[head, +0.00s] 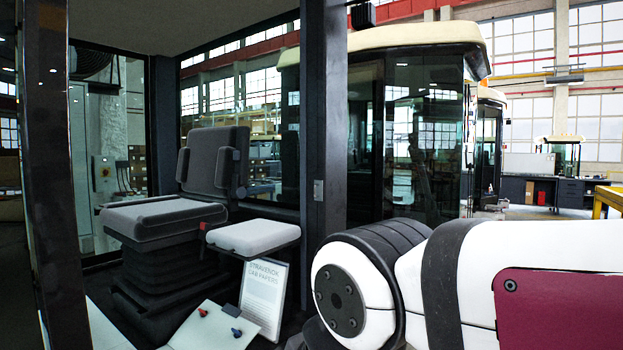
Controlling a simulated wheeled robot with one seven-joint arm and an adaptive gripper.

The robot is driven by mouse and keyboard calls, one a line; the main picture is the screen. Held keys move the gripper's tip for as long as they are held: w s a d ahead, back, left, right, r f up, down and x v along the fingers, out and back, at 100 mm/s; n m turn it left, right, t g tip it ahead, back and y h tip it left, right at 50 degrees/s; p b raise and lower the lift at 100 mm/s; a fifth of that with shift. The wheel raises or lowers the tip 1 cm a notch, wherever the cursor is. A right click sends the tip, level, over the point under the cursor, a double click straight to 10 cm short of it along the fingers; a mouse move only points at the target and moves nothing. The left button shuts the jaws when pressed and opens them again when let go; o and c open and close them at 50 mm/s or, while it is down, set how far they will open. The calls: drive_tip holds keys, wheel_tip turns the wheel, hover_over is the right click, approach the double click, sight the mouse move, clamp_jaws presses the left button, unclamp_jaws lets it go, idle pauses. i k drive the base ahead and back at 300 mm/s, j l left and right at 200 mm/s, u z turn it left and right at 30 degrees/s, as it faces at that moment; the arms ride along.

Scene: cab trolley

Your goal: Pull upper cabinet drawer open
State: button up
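I cannot pick out the upper cabinet drawer for certain in the head view. A dark bench-like cabinet (572,194) stands far back at the right, too small to make out its drawers or whether any is open. My white and black arm fills the lower right of the view. My gripper is out of view, so its position relative to any drawer is hidden.
A cab with dark posts (325,120) stands close on the left. Inside are a grey seat (165,215), a small padded seat (253,237), a white sign (264,297) and a pale panel with red and blue knobs (212,328). Another cab (420,130) stands behind.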

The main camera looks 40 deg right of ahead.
sight(563, 184)
drive_tip(key=z, duration=2.6)
drive_tip(key=i+u, duration=0.45)
drive_tip(key=i, duration=1.15)
drive_tip(key=i+j, duration=0.15)
drive_tip(key=i, duration=0.8)
drive_tip(key=i+l, duration=0.1)
drive_tip(key=i, duration=0.5)
drive_tip(key=i+u, duration=0.15)
drive_tip(key=i, duration=0.45)
drive_tip(key=i+l, duration=0.2)
drive_tip(key=i, duration=0.4)
drive_tip(key=i+j+u, duration=0.25)
drive_tip(key=u, duration=0.15)
drive_tip(key=i+j+u, duration=0.1)
drive_tip(key=i+u, duration=1.1)
drive_tip(key=i+l+u, duration=0.2)
drive_tip(key=u, duration=0.2)
drive_tip(key=i+j+u, duration=0.15)
drive_tip(key=i+u, duration=0.15)
drive_tip(key=i, duration=0.6)
drive_tip(key=i+l+u, duration=0.1)
drive_tip(key=i+u, duration=0.15)
drive_tip(key=i, duration=2.55)
